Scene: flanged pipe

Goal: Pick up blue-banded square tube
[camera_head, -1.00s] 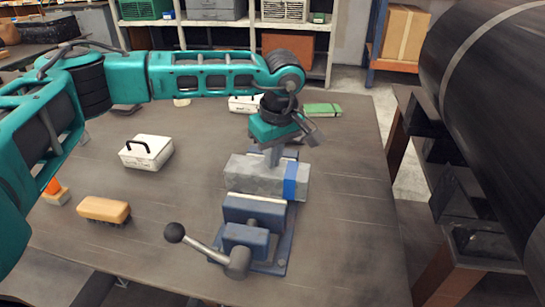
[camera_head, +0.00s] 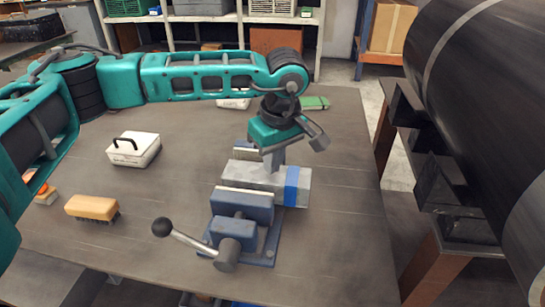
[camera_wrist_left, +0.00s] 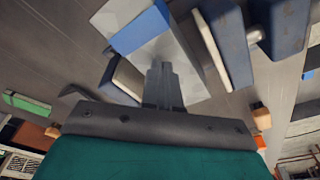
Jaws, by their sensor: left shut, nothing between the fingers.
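The blue-banded square tube (camera_head: 258,178) is a grey block with a blue band near its right end. It lies across the blue vise (camera_head: 243,205) in the head view, beside the vise's front jaw. In the left wrist view the tube (camera_wrist_left: 185,62) shows with its blue band at the upper left, and a vise jaw (camera_wrist_left: 228,42) is to its right. My left gripper (camera_head: 271,166) points down at the tube's top, with its fingers shut and nothing between them. In the left wrist view the shut fingers (camera_wrist_left: 161,75) overlap the tube. I cannot tell whether they touch it. My right gripper does not show.
The vise handle with a black knob (camera_head: 162,227) sticks out to the left. A white box with a black handle (camera_head: 134,149) and a tan brush (camera_head: 93,208) stand on the left of the table. A large dark pipe (camera_head: 470,90) is at the right.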

